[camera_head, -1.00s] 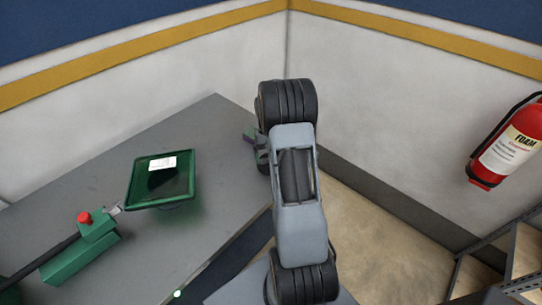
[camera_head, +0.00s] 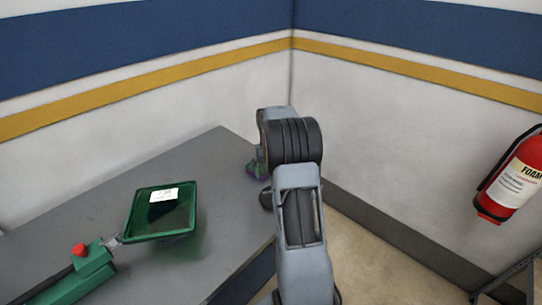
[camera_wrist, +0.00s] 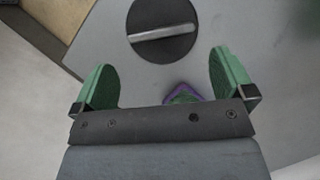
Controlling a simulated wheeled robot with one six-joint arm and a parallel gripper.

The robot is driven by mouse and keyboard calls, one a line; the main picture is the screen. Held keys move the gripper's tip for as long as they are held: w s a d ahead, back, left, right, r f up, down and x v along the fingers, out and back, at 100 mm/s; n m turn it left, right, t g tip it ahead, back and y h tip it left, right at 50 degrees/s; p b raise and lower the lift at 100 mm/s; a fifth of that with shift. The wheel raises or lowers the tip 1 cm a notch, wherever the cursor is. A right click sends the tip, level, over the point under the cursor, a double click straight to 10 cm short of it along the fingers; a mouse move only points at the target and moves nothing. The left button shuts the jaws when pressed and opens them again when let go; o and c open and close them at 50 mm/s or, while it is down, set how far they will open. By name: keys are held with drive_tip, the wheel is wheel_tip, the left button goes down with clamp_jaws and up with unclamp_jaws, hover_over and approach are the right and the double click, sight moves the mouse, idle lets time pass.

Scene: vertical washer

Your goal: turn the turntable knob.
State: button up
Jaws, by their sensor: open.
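The knob (camera_wrist: 136,23) shows at the top of the wrist view as a dark round disc with a pale raised bar (camera_wrist: 166,33) across it, slightly tilted. It sits on a grey surface. My gripper (camera_wrist: 162,64) is open, its two green fingers wide apart. The knob lies ahead of the fingertips, roughly centred between them, with nothing held. A small purple-edged green piece shows between the fingers near the gripper's base. In the head view my arm hides most of my gripper (camera_head: 257,170) at the table's far right corner, and I cannot make out the knob.
A grey table (camera_head: 108,206) fills the left of the head view. A dark green square tray (camera_head: 180,217) and a green device with a red button (camera_head: 79,250) stand on it. Walls meet behind the table. A red fire extinguisher (camera_head: 492,207) hangs at right, with floor between.

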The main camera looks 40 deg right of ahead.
drive_tip(key=v, duration=0.7)
idle(1.1)
